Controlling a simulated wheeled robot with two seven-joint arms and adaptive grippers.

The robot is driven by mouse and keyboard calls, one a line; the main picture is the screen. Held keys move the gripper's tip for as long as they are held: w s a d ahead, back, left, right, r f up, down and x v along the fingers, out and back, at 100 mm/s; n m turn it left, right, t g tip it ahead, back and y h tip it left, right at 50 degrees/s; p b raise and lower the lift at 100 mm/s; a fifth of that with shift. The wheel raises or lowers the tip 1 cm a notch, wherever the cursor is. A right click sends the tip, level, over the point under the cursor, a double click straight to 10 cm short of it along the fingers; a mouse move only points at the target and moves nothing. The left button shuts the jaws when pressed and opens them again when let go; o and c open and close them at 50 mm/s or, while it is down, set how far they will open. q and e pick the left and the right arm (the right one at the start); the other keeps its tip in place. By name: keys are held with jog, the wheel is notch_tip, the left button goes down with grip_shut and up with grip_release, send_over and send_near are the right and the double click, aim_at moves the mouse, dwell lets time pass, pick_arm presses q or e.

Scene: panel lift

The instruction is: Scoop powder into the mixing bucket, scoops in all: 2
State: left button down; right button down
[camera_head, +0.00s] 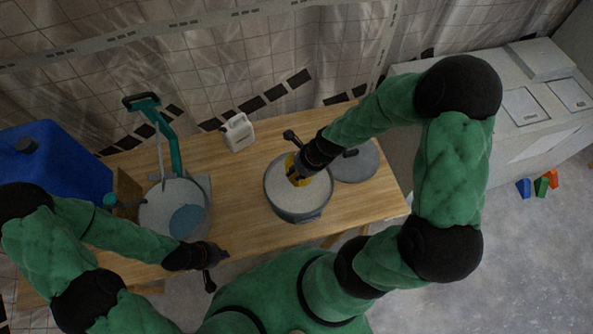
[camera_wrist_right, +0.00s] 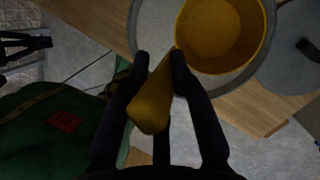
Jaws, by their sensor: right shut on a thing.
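The yellow scoop (camera_wrist_right: 220,38) is held by its handle in my right gripper (camera_wrist_right: 161,60), which is shut on it. In the right wrist view its bowl is over the powder tub (camera_wrist_right: 150,22), and I see no powder inside it. In the head view my right gripper (camera_head: 298,172) is at the grey powder tub (camera_head: 300,215), with pale powder in it, and partly hides the scoop (camera_head: 322,187). The mixing bucket (camera_head: 150,222), with a blue-grey patch inside, stands to the left. My left gripper (camera_head: 210,270) appears open and empty near the table's front edge.
A green mixer stand (camera_head: 168,135) rises behind the bucket. A grey lid (camera_head: 357,162) lies right of the tub. A blue container (camera_head: 50,165) is at the far left. The wooden table (camera_head: 235,195) is clear between bucket and tub.

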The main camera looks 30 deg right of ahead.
aim_at(296, 186)
jog(key=shift+f+b, duration=4.55)
jog(key=shift+f, duration=1.15)
jog(key=shift+r, duration=0.1)
notch_tip(296, 186, up, 16)
jog(key=p, duration=1.6)
jog(key=shift+p, duration=0.35)
